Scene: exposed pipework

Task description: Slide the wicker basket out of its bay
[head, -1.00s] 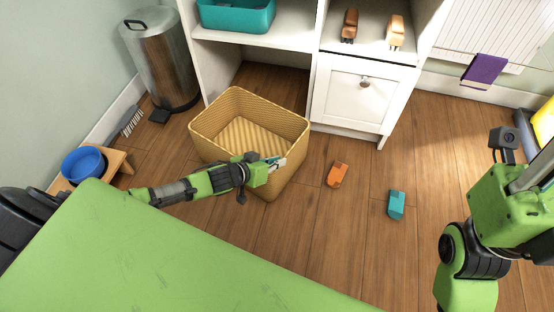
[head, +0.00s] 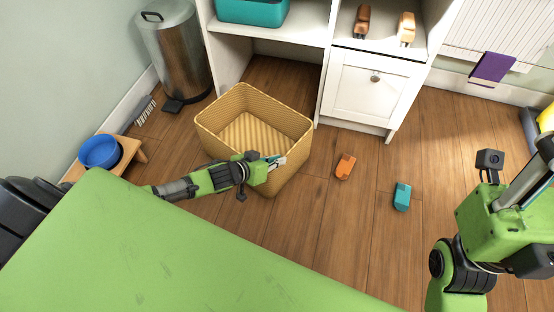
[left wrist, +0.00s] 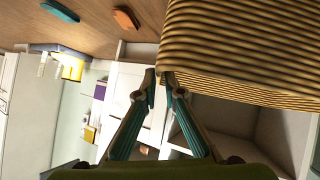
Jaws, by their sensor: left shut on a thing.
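The wicker basket (head: 285,145) is tan, ribbed and empty. It stands upright on the wood floor in front of the open lower bay (head: 285,78) of the white shelf unit, with its far side near the bay opening. My left gripper (head: 276,162) is shut on the basket's near right rim. In the left wrist view, the fingertips (left wrist: 164,76) meet at the edge of the basket (left wrist: 240,50), and its ribbed wall fills the upper right. My right arm shows at the right edge of the head view, but its fingers are not visible.
An orange block (head: 345,166) and a teal block (head: 402,197) lie on the floor right of the basket. A metal bin (head: 176,55), a brush (head: 145,110) and a blue bowl (head: 99,152) on a wooden stool stand left. A white cabinet door (head: 366,92) borders the bay.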

